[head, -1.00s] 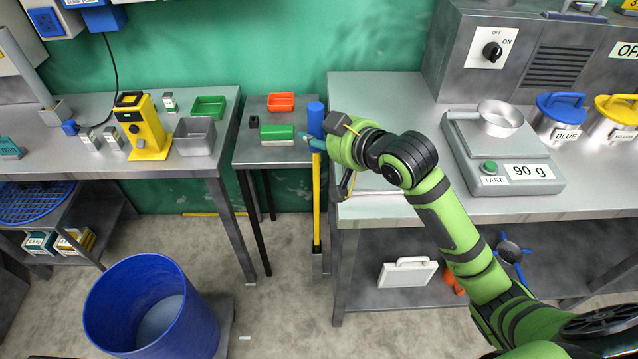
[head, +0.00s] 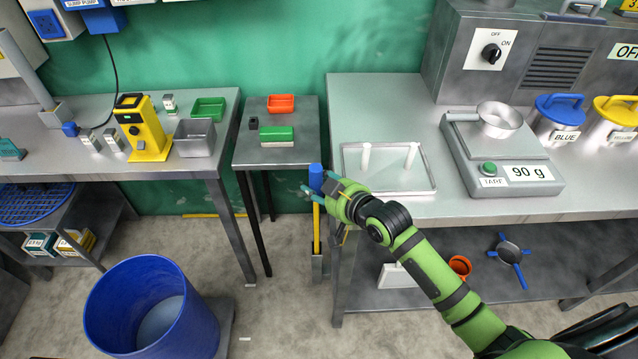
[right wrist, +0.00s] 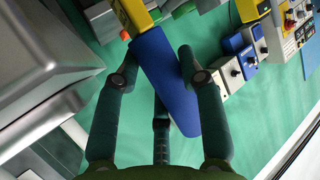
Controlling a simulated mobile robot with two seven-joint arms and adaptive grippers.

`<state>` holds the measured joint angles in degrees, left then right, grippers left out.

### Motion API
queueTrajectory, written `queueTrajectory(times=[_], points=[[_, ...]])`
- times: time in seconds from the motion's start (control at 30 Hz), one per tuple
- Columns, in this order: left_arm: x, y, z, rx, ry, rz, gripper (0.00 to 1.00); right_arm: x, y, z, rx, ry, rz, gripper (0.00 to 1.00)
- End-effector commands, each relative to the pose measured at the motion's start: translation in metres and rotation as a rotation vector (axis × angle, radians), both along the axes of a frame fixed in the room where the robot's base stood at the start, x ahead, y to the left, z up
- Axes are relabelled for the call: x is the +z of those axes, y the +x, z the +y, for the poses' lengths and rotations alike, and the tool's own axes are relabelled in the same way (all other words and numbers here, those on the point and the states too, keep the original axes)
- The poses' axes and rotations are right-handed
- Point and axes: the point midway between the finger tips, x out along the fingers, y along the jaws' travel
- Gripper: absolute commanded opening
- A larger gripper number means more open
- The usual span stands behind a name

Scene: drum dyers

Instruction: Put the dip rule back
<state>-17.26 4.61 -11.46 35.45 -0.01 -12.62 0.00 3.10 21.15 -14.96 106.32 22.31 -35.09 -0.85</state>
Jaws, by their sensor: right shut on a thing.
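The dip rule (head: 315,176) is a long yellow strip with a blue handle, upright in the gap between the small side table and the right bench. My right gripper (head: 318,191) is shut on its blue handle, just below the handle's top. In the right wrist view the blue handle (right wrist: 166,80) lies between the fingers, with yellow at its far end. The yellow strip runs down into a narrow grey holder (head: 318,268) low beside the bench leg. How deep its lower end sits is hidden. My left gripper is not in view.
The right bench carries a tray with two white posts (head: 432,186) and a scale (head: 510,165). A small table (head: 300,155) holds green and red items. A blue bin (head: 150,310) stands on the floor at left. Open floor lies between bin and holder.

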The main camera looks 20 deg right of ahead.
Motion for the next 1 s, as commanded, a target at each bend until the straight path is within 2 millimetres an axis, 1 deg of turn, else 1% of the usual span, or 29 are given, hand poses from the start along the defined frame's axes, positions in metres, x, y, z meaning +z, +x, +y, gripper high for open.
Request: queueTrajectory(times=[0.1,0.23,0.27,0.3,0.6,0.7,0.87,1.0], points=[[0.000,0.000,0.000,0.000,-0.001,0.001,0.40,0.001,0.000,0.000,0.000,0.001,-0.002,0.11],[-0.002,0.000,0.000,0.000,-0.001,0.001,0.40,-0.002,0.000,0.000,0.000,0.000,-0.001,0.11],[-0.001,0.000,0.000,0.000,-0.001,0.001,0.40,-0.002,0.000,0.000,0.000,0.000,0.000,0.48],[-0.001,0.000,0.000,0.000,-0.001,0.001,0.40,-0.002,0.000,0.000,0.000,0.000,0.000,0.63],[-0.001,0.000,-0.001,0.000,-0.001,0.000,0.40,-0.001,0.000,0.000,0.000,0.000,0.000,0.63],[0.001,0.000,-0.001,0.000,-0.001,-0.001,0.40,0.003,0.000,0.000,0.000,0.000,-0.001,0.63],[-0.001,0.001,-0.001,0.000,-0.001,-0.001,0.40,0.007,-0.017,-0.006,0.000,0.000,0.001,0.63],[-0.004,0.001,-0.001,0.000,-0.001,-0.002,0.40,0.017,-0.042,-0.016,0.001,-0.002,0.000,0.63]])
